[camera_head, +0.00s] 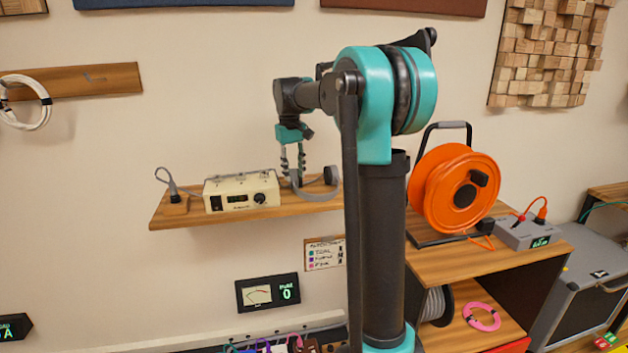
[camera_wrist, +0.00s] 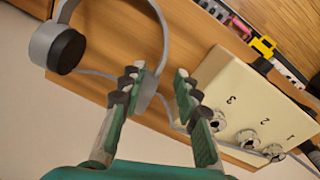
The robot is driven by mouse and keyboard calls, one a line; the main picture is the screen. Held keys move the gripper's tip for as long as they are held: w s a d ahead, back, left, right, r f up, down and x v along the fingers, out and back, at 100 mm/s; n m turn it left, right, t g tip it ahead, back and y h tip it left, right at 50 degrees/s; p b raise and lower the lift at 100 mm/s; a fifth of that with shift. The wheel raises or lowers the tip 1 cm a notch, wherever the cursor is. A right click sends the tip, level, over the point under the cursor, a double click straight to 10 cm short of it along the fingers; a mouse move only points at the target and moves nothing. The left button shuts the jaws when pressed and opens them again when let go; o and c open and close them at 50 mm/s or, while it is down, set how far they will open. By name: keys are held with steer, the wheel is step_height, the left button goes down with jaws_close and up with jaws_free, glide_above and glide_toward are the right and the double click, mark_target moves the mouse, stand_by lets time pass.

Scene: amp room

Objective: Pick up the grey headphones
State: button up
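The grey headphones (camera_head: 322,195) lie on the wooden wall shelf (camera_head: 172,217), to the right of the cream box. In the wrist view, their grey band (camera_wrist: 162,28) curves across the top and a dark ear cup (camera_wrist: 66,51) hangs at the upper left. My gripper (camera_head: 292,174) is low over the shelf at the near side of the headphones. In the wrist view, my gripper (camera_wrist: 158,78) is open, its two fingers spread with part of the grey band between or just beyond the tips. I cannot tell whether a finger touches it.
The cream box (camera_head: 240,193) with jacks (camera_wrist: 247,138) stands close beside my gripper on the shelf. An orange cable reel (camera_head: 453,188) stands on a cabinet at the right.

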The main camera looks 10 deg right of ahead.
mark_target(295, 186)
steer(key=shift+s+d+f, duration=0.1)
steer(key=shift+f, duration=1.35)
steer(key=shift+s+f, duration=0.1)
steer(key=shift+f, duration=1.3)
steer(key=shift+c, duration=0.5)
jaws_close()
